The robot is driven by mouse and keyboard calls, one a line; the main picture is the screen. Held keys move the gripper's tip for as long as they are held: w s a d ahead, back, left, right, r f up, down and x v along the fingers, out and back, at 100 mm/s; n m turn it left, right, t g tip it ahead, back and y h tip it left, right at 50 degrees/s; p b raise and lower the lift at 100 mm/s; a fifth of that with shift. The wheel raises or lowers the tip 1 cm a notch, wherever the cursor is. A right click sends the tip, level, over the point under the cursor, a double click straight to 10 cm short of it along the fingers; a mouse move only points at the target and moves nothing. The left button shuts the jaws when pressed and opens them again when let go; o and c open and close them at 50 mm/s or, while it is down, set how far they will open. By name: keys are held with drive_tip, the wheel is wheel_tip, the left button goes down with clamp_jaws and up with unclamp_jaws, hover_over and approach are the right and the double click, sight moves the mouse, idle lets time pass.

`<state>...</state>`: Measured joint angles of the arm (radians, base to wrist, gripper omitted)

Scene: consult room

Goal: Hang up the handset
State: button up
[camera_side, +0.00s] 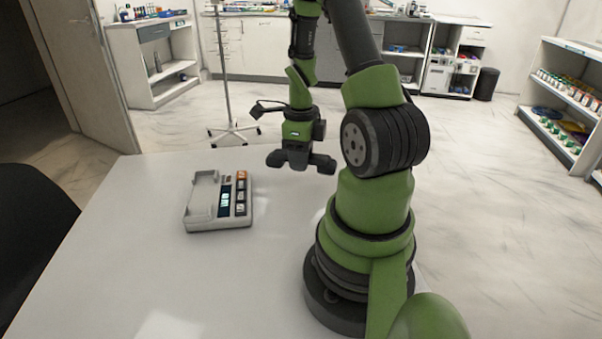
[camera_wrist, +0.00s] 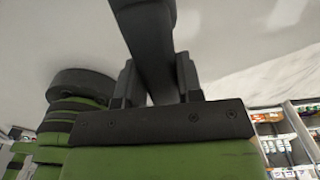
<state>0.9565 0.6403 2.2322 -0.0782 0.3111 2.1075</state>
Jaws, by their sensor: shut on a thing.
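The phone base (camera_side: 205,222) is a light grey box lying on the white table, left of my gripper in the side view. Its left part is a bare cradle, and a small screen and a column of buttons are on its right. My gripper (camera_side: 298,158) points down to the right of the base and is shut on the dark grey handset (camera_side: 324,164). The handset is held roughly level by its middle, apart from the base. In the wrist view the handset (camera_wrist: 148,35) runs between the fingers (camera_wrist: 158,80), and its far end is cut off by the frame.
The white table (camera_side: 120,240) is clear around the base. A dark chair (camera_side: 30,215) stands at the left table edge. A wheeled pole stand (camera_side: 226,80), cabinets and shelves (camera_side: 570,95) stand away from the table.

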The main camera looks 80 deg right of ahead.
drive_tip(key=shift+w+r, duration=0.1)
drive_tip(key=shift+r, duration=0.5)
drive_tip(key=shift+w+r+n, duration=0.2)
drive_tip(key=shift+w+n, duration=0.05)
drive_tip(key=shift+n, duration=0.05)
drive_tip(key=w+a+n, duration=0.2)
drive_tip(key=w+n, duration=0.8)
drive_tip(key=n, duration=1.2)
approach(202, 196)
drive_tip(key=shift+s+d+f, duration=0.1)
drive_tip(key=shift+s+f, duration=0.05)
drive_tip(key=shift+f, duration=2)
drive_tip(key=shift+f, duration=1.1)
